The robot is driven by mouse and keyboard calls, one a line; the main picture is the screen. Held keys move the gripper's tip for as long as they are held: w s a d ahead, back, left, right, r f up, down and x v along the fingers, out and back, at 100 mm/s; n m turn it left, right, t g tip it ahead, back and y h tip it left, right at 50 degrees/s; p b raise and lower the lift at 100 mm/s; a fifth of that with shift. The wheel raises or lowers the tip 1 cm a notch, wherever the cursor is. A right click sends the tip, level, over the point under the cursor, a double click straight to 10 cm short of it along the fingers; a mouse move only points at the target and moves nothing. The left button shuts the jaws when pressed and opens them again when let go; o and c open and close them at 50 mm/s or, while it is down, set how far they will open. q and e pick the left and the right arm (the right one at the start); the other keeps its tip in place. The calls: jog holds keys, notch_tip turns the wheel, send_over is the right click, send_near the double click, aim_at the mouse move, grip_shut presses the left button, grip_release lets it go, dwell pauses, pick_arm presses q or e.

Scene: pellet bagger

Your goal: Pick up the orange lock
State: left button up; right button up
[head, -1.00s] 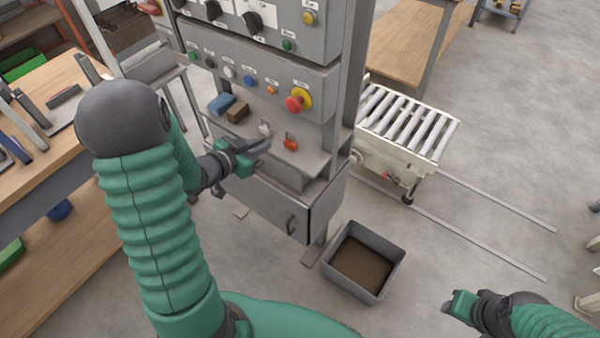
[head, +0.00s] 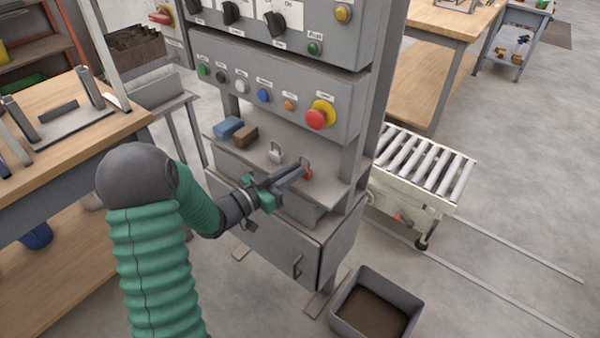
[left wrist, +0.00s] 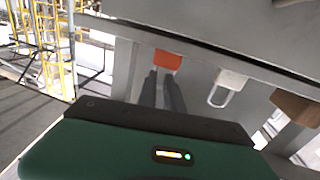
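The orange lock (head: 308,175) is on the grey shelf of the machine, below the button panel, at the tips of my left gripper (head: 303,166). In the left wrist view the orange lock (left wrist: 167,60) shows just beyond the two dark fingers (left wrist: 162,77). A gap shows between the fingers, so the gripper looks open. I cannot tell whether they touch the lock, and its shackle is not clearly seen. A white lock (head: 275,153) lies to the left on the same shelf and shows in the left wrist view (left wrist: 229,80). My right gripper is out of view.
A blue block (head: 228,127) and a brown block (head: 245,136) lie on the shelf's left. The button panel (head: 270,92) with a red emergency knob (head: 320,115) overhangs the shelf. A grey bin (head: 375,305) stands on the floor, and a roller conveyor (head: 425,175) is at right.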

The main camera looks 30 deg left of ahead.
aim_at(309, 166)
pick_arm(q)
jog(key=w+d, duration=0.1)
jog(key=w, duration=0.1)
jog(key=w+d+b, duration=0.1)
jog(key=w+d, duration=0.1)
jog(key=shift+w+d+r, duration=0.1)
jog(key=shift+d, duration=0.05)
jog(key=shift+a, duration=0.65)
jog(key=shift+a+f, duration=0.2)
jog(key=shift+a, duration=0.2)
grip_shut()
jog(key=shift+d+r, duration=0.2)
jog(key=shift+d, duration=0.4)
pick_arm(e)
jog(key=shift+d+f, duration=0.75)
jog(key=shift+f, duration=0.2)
